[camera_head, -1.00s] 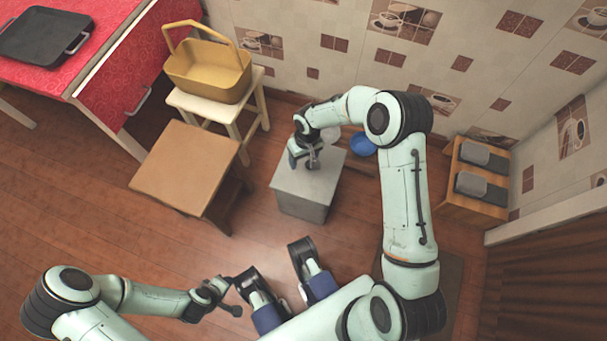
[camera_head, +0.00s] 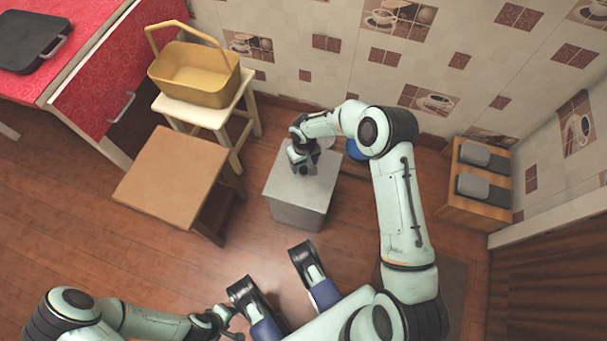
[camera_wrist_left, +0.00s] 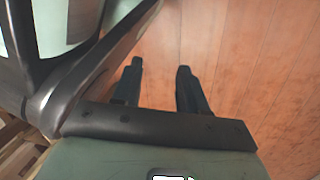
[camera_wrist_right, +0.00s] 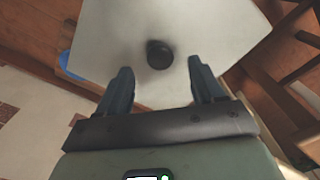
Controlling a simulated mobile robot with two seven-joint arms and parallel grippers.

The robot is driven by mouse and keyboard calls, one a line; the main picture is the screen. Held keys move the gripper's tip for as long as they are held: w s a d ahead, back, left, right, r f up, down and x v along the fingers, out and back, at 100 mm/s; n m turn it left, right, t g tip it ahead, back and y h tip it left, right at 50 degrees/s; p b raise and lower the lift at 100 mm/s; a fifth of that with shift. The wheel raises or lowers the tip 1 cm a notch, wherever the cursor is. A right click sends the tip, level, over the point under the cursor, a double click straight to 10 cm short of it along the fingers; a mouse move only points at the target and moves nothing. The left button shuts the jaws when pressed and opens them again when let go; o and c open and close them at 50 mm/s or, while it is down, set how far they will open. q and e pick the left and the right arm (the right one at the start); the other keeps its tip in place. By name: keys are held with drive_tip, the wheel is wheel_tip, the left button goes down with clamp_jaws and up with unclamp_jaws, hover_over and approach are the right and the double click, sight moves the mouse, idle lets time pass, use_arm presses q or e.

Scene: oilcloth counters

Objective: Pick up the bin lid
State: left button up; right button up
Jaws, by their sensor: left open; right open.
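The grey bin (camera_head: 297,208) stands on the wooden floor in the head view, with its flat grey lid (camera_head: 319,187) on top. In the right wrist view the lid (camera_wrist_right: 197,30) is a pale square with a round black knob (camera_wrist_right: 159,54) near its middle. My right gripper (camera_head: 303,170) is over the lid. In the right wrist view its open fingers (camera_wrist_right: 162,85) point toward the knob, which lies just beyond and between the fingertips. I cannot tell any contact. My left gripper (camera_wrist_left: 160,66) is open and empty above the bare floor, away from the bin.
A brown wooden stool (camera_head: 172,178) stands left of the bin. Behind it a yellow basket (camera_head: 200,85) sits on a white stool (camera_head: 212,113). A blue round thing (camera_head: 355,150) is behind the bin. A small wooden rack (camera_head: 474,208) stands at the right wall.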

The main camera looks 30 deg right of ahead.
sight(304, 170)
wheel_tip(304, 170, down, 4)
drive_tip(key=shift+r+b, duration=0.2)
drive_tip(key=shift+b, duration=0.3)
use_arm(q)
drive_tip(key=shift+s+a+f+g, duration=0.1)
drive_tip(key=shift+s+f+g, duration=0.2)
drive_tip(key=shift+s, duration=0.3)
drive_tip(key=shift+s+a+f+g, duration=0.1)
drive_tip(key=shift+s+f+g, duration=0.1)
drive_tip(key=shift+s+f, duration=0.3)
use_arm(e)
drive_tip(key=shift+r, duration=0.1)
clamp_jaws()
use_arm(q)
drive_tip(key=shift+s+r, duration=0.1)
